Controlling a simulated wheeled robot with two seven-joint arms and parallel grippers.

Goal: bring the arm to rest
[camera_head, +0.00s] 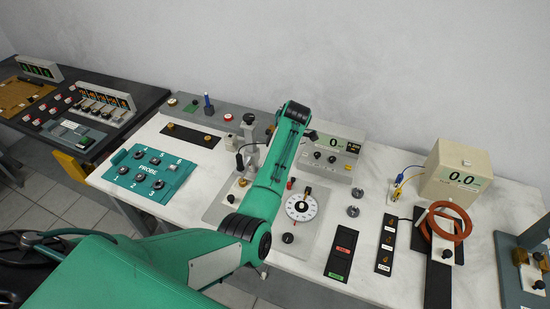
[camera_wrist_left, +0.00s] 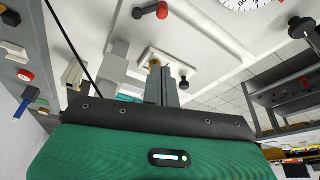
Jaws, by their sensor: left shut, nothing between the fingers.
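My left arm, green with black joints, reaches in from the lower left of the head view and stretches over the white bench (camera_head: 375,178). Its far joint is near the grey meter box with a "0" readout (camera_head: 338,146). My left gripper (camera_wrist_left: 162,84) shows in the wrist view as grey fingers beyond the green wrist cover. The fingers are shut and empty. In that view they overlap a pale block with a brass part (camera_wrist_left: 178,68); I cannot tell whether they touch it. My right gripper is not in view.
A teal PROBE panel (camera_head: 150,172) lies left of my arm. Right of it are a white dial (camera_head: 301,206), a red and green switch plate (camera_head: 341,254), a cream "0.0" meter (camera_head: 457,174) and an orange ring (camera_head: 446,220). A dark bench with panels (camera_head: 92,135) stands further left.

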